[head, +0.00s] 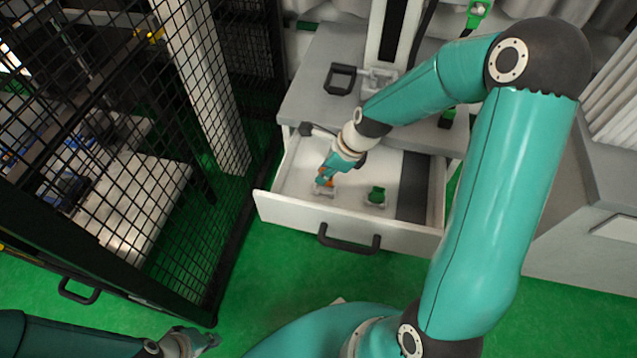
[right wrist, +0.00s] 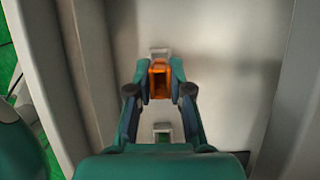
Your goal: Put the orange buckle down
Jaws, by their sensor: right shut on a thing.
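The orange buckle (head: 327,183) is inside the open drawer (head: 285,208), near its front wall. My right gripper (head: 324,179) reaches down into the drawer and is shut on the orange buckle. In the right wrist view the buckle (right wrist: 159,80) sits between the two fingertips (right wrist: 160,79). A pale bracket-like holder (right wrist: 160,52) shows right at the buckle; whether the buckle rests in it or is just above it, I cannot tell. My left gripper (head: 192,342) is low at the bottom left, away from the drawer; its fingers are too unclear to read.
A green buckle (head: 376,194) stands in a pale holder to the right in the drawer. A dark strip (head: 413,187) lies along the drawer's right side. A black mesh cage (head: 190,220) stands close on the left. The green floor (head: 290,270) before the drawer is clear.

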